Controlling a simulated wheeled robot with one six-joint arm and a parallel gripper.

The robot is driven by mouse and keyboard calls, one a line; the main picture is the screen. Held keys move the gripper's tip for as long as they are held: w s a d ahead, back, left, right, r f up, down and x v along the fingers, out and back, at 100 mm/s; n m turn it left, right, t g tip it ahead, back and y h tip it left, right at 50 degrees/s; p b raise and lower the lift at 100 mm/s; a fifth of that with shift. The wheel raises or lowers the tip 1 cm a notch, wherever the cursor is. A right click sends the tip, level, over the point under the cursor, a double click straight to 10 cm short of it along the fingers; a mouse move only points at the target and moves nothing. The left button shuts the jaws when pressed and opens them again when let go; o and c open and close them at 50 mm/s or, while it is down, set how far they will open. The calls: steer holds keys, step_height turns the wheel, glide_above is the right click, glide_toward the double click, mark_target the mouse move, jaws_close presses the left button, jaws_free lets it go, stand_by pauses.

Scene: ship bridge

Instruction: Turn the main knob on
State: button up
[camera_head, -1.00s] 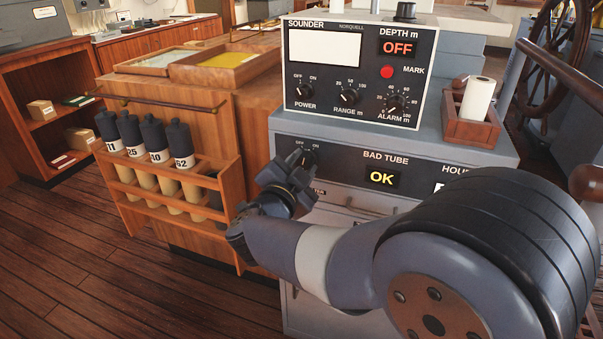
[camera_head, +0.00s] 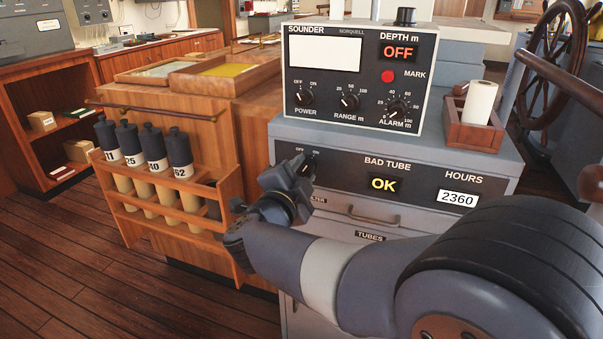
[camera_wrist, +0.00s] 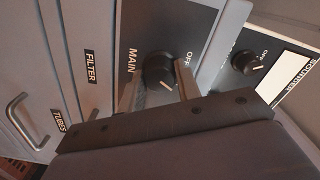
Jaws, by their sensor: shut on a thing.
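The main knob (camera_wrist: 158,72) is black and round, on a dark panel lettered MAIN, with OFF beside it. In the wrist view it sits between the two fingers of my gripper (camera_wrist: 161,84), which are shut on it. In the head view the knob (camera_head: 309,164) is at the left end of the BAD TUBE panel, under small OFF and ON marks, and my gripper (camera_head: 301,172) reaches it from the lower left. The gripper partly hides the knob, and I cannot clearly read where its pointer stands. The ON mark does not show in the wrist view.
The sounder unit (camera_head: 358,75) stands on the cabinet above, its display reading OFF. The BAD TUBE display (camera_head: 384,185) reads OK and the HOURS counter (camera_head: 457,198) reads 2360. A rack of dark-capped tubes (camera_head: 165,216) stands close left of my arm. A drawer handle (camera_head: 373,214) lies below.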

steer(key=o, duration=1)
steer(key=p+v, duration=0.1)
steer(key=v, duration=1)
steer(key=shift+d+p, duration=0.1)
steer(key=shift+p, duration=0.3)
steer(key=b+x, duration=0.2)
steer(key=x, duration=0.9)
